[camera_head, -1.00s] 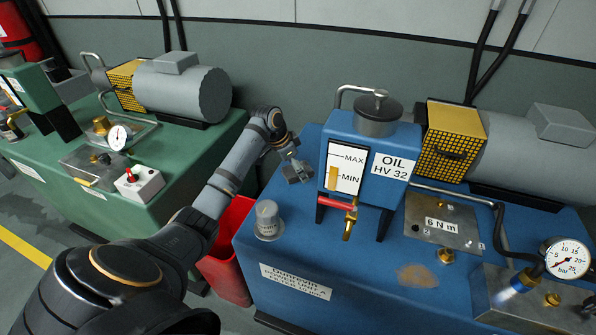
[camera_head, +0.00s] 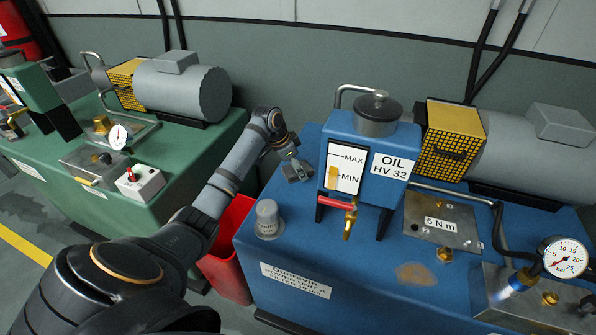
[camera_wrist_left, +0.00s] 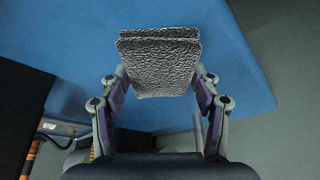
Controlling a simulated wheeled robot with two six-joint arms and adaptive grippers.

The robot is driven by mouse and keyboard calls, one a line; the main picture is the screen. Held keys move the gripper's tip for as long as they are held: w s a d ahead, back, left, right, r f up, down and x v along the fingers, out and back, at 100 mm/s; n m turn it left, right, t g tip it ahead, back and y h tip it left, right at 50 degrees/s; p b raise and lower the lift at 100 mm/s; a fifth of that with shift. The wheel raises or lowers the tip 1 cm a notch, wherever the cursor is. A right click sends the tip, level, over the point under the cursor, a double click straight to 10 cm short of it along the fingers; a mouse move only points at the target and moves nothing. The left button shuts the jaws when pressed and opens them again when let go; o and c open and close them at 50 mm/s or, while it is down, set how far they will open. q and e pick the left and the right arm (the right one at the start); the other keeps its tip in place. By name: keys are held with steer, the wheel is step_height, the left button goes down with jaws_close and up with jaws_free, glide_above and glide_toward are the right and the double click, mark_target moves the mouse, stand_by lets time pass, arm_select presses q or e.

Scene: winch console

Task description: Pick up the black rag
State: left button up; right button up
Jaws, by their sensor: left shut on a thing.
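The black rag (camera_wrist_left: 160,62) is a dark, coarse-textured folded pad in the left wrist view. My left gripper (camera_wrist_left: 160,92) is shut on it, with one finger at each side of its lower part. The blue console top (camera_wrist_left: 235,70) lies behind the rag; I cannot tell whether the rag touches it. In the head view my left gripper (camera_head: 296,168) is at the back left of the blue console, just left of the blue oil tank (camera_head: 368,155). The rag is hard to make out there. My right gripper is not in view.
A grey cap (camera_head: 268,218) stands in front of my left gripper. A red-handled brass valve (camera_head: 345,210) sticks out below the tank. A red bin (camera_head: 228,270) stands between the blue console and the green console (camera_head: 190,165). A pressure gauge (camera_head: 566,257) is at the right.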

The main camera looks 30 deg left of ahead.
arm_select(q)
steer(key=shift+b, duration=0.5)
step_height(320, 180, up, 11)
steer(key=shift+f+p, duration=0.2)
steer(key=shift+p, duration=0.8)
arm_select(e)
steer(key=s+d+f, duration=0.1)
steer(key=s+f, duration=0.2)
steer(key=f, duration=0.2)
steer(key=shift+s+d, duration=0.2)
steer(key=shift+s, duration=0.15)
